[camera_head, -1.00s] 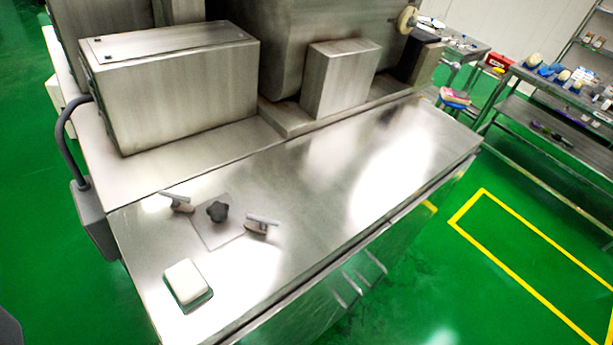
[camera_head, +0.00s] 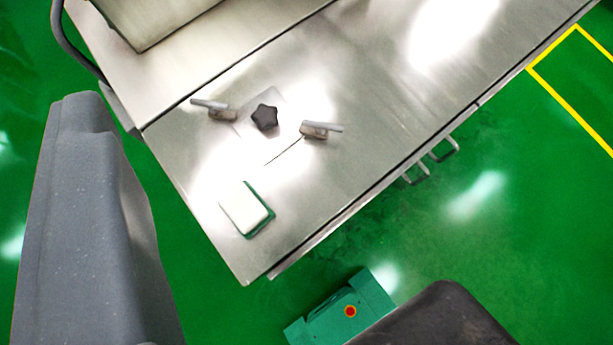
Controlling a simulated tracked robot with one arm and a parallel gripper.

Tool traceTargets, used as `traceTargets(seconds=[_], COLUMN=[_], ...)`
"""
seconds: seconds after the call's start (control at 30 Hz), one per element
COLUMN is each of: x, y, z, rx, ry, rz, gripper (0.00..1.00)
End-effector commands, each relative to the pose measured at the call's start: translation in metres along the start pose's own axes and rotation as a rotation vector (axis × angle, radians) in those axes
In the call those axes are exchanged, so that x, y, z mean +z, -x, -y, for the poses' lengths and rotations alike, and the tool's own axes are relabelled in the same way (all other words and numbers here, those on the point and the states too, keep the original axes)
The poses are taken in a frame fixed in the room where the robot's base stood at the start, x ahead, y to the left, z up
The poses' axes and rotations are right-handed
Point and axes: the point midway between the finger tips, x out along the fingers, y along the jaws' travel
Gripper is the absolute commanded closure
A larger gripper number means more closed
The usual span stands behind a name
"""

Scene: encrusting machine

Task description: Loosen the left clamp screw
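The left clamp screw (camera_head: 215,111), a small brownish-grey block with a flat grey lever, is on the steel table (camera_head: 360,110) in the upper left of the view. A similar right clamp screw (camera_head: 317,131) sits to its right. Between them a dark star-shaped knob (camera_head: 265,117) stands on a thin square plate (camera_head: 246,127). I cannot tell from this view how tight the left screw is.
A white block with a green base (camera_head: 246,209) lies near the table's front left corner. A steel housing (camera_head: 150,18) stands at the back left, with a dark cable (camera_head: 73,42) beside it. Handles (camera_head: 430,161) jut from the table's front.

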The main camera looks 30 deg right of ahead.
Motion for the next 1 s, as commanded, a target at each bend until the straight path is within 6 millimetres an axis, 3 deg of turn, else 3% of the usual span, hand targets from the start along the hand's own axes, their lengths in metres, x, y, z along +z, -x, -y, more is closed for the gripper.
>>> traceTargets(seconds=[0.03,0.2,0.5,0.8,1.0], x=[-0.011,-0.011,-0.001,0.016,0.026], y=[-0.012,-0.052,-0.098,-0.113,-0.113], z=[-0.004,-0.031,-0.088,-0.142,-0.159], rx=[0.030,0.165,0.520,0.945,1.105], ry=[-0.084,-0.385,-0.914,-1.347,-1.472], rz=[0.057,0.231,0.440,0.500,0.489], gripper=[0.70,0.70,0.70,0.70,0.70])
